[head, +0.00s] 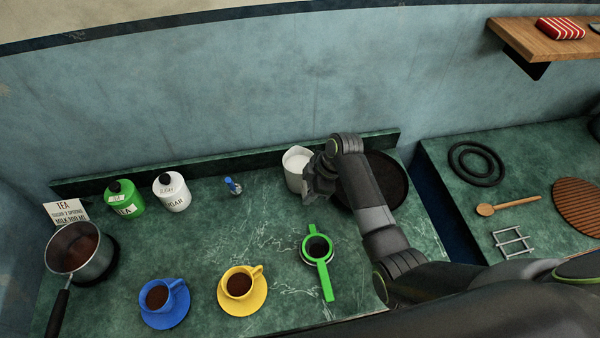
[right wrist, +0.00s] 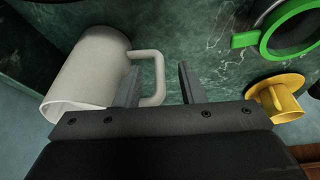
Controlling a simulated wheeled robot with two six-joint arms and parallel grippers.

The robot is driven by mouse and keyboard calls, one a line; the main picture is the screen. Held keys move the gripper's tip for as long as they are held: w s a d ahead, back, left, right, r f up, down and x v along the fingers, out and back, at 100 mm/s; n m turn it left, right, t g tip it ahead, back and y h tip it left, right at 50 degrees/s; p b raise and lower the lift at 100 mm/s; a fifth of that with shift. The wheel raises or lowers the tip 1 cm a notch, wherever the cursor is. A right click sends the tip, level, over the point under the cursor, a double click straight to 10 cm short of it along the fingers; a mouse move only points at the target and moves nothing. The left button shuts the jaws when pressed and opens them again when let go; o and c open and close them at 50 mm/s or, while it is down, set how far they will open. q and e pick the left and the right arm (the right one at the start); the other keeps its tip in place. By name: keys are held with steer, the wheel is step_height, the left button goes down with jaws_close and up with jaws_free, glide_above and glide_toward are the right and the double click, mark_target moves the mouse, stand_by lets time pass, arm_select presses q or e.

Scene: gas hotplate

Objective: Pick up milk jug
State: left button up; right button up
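The milk jug (head: 296,163) is a white jug standing upright on the green counter near the back wall. In the right wrist view its body (right wrist: 85,72) is at the left, and its handle (right wrist: 158,82) points towards the gripper. My right gripper (head: 312,185) is at the jug's right side. In the right wrist view its fingers (right wrist: 158,88) are apart, with the handle's outer bar between them; the left finger appears to be at the handle's loop. I cannot tell whether either finger touches it. My left gripper is not in view.
A dark round plate (head: 392,178) lies behind my right arm. A green strainer-like holder (head: 326,275), a yellow cup (head: 239,284) and a blue cup (head: 160,297) stand in front. Green (head: 124,198) and white (head: 172,192) canisters and a saucepan (head: 84,256) are left.

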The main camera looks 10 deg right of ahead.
steer(key=shift+w+a+f, duration=0.1)
steer(key=shift+a+f, duration=0.15)
steer(key=shift+f, duration=0.35)
steer(key=shift+c, duration=0.5)
jaws_close()
steer(key=shift+r, duration=0.1)
